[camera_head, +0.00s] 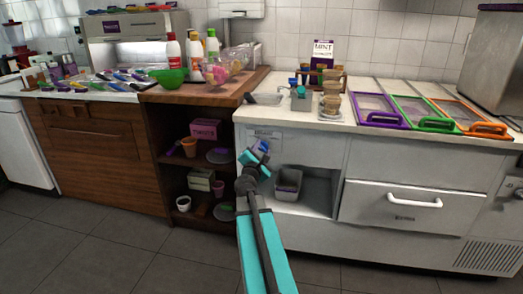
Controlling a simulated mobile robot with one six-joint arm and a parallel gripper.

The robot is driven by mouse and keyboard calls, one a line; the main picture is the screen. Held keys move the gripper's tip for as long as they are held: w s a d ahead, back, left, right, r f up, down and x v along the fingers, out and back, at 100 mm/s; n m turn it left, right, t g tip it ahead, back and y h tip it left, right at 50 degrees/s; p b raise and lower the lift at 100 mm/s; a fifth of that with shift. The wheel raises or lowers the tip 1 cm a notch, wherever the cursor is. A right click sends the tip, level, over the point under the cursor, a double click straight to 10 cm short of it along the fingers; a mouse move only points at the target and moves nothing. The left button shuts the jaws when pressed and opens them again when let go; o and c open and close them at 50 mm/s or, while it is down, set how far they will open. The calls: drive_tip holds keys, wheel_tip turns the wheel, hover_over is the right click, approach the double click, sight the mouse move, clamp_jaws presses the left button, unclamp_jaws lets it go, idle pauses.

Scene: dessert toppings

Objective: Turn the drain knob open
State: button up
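I cannot make out a drain knob; it may be hidden behind my arm or too small to tell. My gripper (257,152) is in front of the left end of the white counter unit (310,146), just below a small printed label on its front panel. My teal and black arm reaches up to it from the bottom of the picture. The gripper's fingers are small and seen from behind, so I cannot tell whether they are open or shut. An open niche in the unit lies right of the gripper and holds a grey bin (288,184).
A drawer with a white handle (413,202) is right of the niche. Dark wooden shelves (207,210) with pots and boxes stand to the left. Purple, green and orange framed lids (381,124) lie on the countertop. The tiled floor in front is clear.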

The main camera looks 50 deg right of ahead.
drive_tip(key=shift+w, duration=0.1)
drive_tip(key=shift+m+b, duration=0.3)
drive_tip(key=shift+b, duration=0.25)
drive_tip(key=m+b, duration=0.2)
drive_tip(key=b, duration=0.1)
drive_tip(key=shift+f, duration=0.25)
drive_tip(key=m+b, duration=0.6)
drive_tip(key=b, duration=0.1)
drive_tip(key=shift+f, duration=0.15)
drive_tip(key=m+b, duration=0.5)
drive_tip(key=b, duration=0.1)
drive_tip(key=shift+f, duration=0.1)
drive_tip(key=m+b, duration=0.4)
drive_tip(key=shift+a, duration=0.1)
drive_tip(key=shift+w, duration=0.1)
